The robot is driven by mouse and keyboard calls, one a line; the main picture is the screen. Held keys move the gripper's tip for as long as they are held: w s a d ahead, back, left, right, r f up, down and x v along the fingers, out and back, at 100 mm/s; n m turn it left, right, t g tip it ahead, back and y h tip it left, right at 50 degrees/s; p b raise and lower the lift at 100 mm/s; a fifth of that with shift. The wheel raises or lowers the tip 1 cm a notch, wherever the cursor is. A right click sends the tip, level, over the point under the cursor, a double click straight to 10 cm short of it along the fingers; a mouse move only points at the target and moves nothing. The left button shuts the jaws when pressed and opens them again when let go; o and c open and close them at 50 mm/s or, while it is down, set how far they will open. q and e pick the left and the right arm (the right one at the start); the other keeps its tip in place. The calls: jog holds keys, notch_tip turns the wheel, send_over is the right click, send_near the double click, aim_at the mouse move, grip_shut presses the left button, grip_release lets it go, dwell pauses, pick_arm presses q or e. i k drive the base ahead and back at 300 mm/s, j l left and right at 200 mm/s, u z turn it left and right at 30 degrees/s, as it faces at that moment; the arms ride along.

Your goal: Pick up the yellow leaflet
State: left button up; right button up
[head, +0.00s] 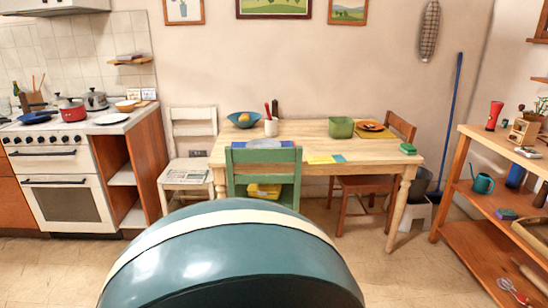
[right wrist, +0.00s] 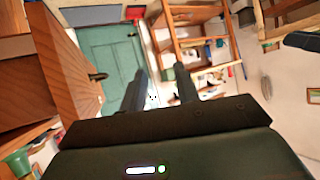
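The yellow leaflet (head: 319,159) lies flat on the wooden table (head: 300,132), near its front edge and right of the green chair's back. A small teal-blue sheet (head: 339,158) lies against its right side. My right gripper (right wrist: 160,74) shows only in the right wrist view. Its two fingers are apart with nothing between them, and the leaflet cannot be made out there. My left gripper is in neither view.
A green chair (head: 263,157) stands at the table's front. The table also holds a blue bowl (head: 243,119), a cup of utensils (head: 271,127), a green container (head: 341,127) and a green box (head: 408,149). Shelves (head: 490,198) stand right. Open floor lies before the table.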

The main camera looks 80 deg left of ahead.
aim_at(327, 159)
jog(key=u, duration=0.45)
jog(key=i+l+u, duration=0.1)
jog(key=u, duration=0.8)
jog(key=l+u, duration=0.15)
jog(key=u, duration=0.3)
jog(key=l+u, duration=0.1)
jog(key=u, duration=0.35)
jog(key=i+j+z, duration=0.1)
jog(key=z, duration=0.3)
jog(key=i+j+z, duration=0.1)
jog(key=z, duration=0.3)
jog(key=i+j+z, duration=0.1)
jog(key=z, duration=0.25)
jog(key=i+j+z, duration=0.2)
jog(key=j, duration=0.15)
jog(key=j+z, duration=0.15)
jog(key=j, duration=0.2)
jog(key=j+z, duration=0.2)
jog(key=j, duration=0.2)
jog(key=i+j+z, duration=0.1)
jog(key=j, duration=0.45)
jog(key=i+j, duration=0.1)
jog(key=j, duration=0.45)
jog(key=z, duration=0.05)
